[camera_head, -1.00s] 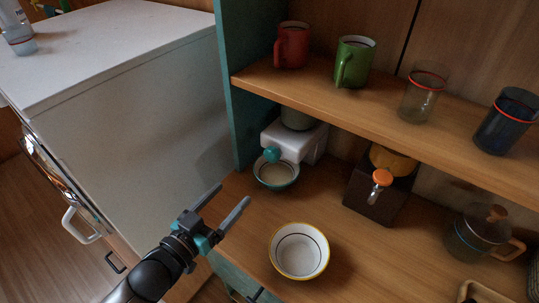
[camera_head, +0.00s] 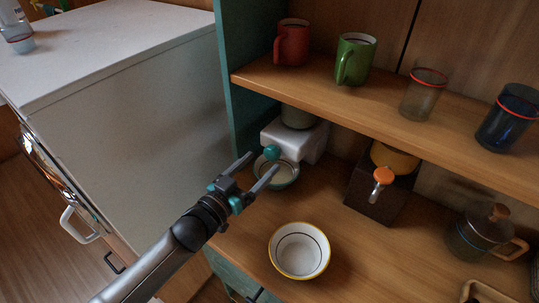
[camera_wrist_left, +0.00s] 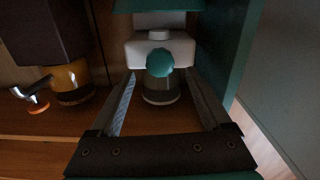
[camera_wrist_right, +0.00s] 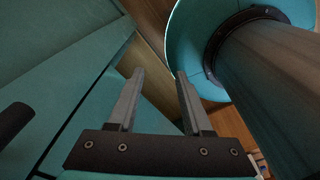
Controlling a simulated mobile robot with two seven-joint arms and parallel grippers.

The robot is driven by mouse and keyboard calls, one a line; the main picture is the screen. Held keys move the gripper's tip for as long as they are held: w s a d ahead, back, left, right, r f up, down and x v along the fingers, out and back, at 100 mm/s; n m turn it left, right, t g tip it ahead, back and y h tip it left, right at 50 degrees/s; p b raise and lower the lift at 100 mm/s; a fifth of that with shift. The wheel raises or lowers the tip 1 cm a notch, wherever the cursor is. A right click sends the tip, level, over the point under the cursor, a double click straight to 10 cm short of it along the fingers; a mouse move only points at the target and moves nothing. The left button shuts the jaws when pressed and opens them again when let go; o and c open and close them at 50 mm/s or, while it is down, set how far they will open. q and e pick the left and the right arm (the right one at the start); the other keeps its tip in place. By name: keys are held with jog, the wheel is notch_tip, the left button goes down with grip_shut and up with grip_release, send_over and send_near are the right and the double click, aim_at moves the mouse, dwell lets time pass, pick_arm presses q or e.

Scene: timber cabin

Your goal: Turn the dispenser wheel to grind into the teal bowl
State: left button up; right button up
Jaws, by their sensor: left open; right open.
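The white dispenser (camera_head: 308,143) stands on the lower shelf against the teal side panel. Its round teal wheel (camera_head: 271,152) is on its front and also shows between my fingers in the left wrist view (camera_wrist_left: 159,63). The teal bowl (camera_head: 291,178) sits below the wheel, partly hidden by my left gripper. My left gripper (camera_head: 261,167) is open and empty, its fingertips in front of the wheel and bowl; contact with either cannot be told. My right gripper (camera_wrist_right: 159,75) is open and empty, seen only in its own wrist view.
A yellow-rimmed bowl (camera_head: 299,277) stands near the shelf's front. A dark dispenser with an orange knob (camera_head: 383,175) and a glass teapot (camera_head: 478,238) stand to the right. Mugs (camera_head: 355,52) and glasses line the upper shelf (camera_head: 370,98). A white-topped cabinet (camera_head: 110,50) is left.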

aim_at(269, 156)
pick_arm(q)
jog(key=shift+b+x, duration=0.3)
jog(key=shift+x, duration=2.15)
jog(key=shift+c, duration=0.3)
grip_shut()
